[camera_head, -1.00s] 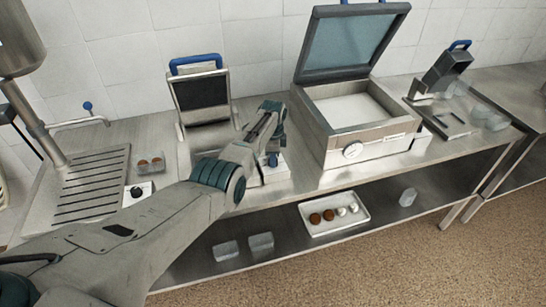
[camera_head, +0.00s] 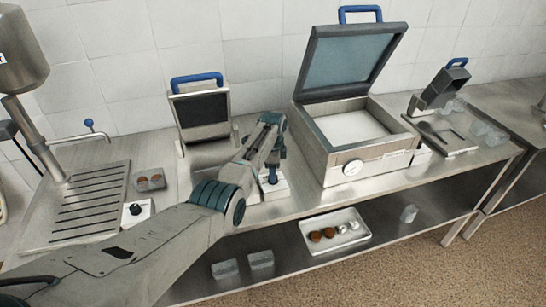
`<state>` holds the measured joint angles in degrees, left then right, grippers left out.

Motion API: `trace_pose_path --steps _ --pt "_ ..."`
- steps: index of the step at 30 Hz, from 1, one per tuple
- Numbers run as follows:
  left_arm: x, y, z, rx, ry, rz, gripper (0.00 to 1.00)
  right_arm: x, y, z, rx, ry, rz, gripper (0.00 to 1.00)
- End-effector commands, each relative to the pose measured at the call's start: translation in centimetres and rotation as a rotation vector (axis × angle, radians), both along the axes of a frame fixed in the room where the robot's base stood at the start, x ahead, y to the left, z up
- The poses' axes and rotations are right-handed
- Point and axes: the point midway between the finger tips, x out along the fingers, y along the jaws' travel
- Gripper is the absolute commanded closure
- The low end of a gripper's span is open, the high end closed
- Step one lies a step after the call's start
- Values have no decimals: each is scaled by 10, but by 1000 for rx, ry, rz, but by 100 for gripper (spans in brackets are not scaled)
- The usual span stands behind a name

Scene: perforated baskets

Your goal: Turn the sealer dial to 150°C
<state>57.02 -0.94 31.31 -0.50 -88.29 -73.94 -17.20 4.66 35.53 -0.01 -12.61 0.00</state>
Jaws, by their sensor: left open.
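A steel box with a raised glass lid (camera_head: 352,62) stands on the bench and has a round white dial (camera_head: 352,168) on its front. Its markings are too small to read. A black knob (camera_head: 135,209) on a white plate is farther left. I cannot tell from the picture which of these is the sealer dial. My left gripper (camera_head: 272,160) is open, left of the box and over a small blue-topped control on a white base (camera_head: 272,187). Whether it touches that control is unclear. My right gripper is out of view.
A blue-handled press (camera_head: 202,108) stands behind my left arm, and another device (camera_head: 441,88) stands at the right. A slotted drain tray (camera_head: 90,205) is at the left. A white tray (camera_head: 335,231) with small cups and clear containers (camera_head: 262,260) sit on the lower shelf.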

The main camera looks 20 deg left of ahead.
Motion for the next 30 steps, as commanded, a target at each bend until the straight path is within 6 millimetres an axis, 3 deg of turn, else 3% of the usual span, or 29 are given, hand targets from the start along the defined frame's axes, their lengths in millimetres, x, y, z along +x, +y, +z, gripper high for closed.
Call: trace_pose_path --steps 9,13,18,30 --pt "1 0 59 0 -5 0 48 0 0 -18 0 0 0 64" --pt "1 0 76 0 -4 0 48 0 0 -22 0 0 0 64" --pt "0 0 85 0 -2 0 48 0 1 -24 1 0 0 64" --pt "0 0 86 0 -1 0 48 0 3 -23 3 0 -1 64"
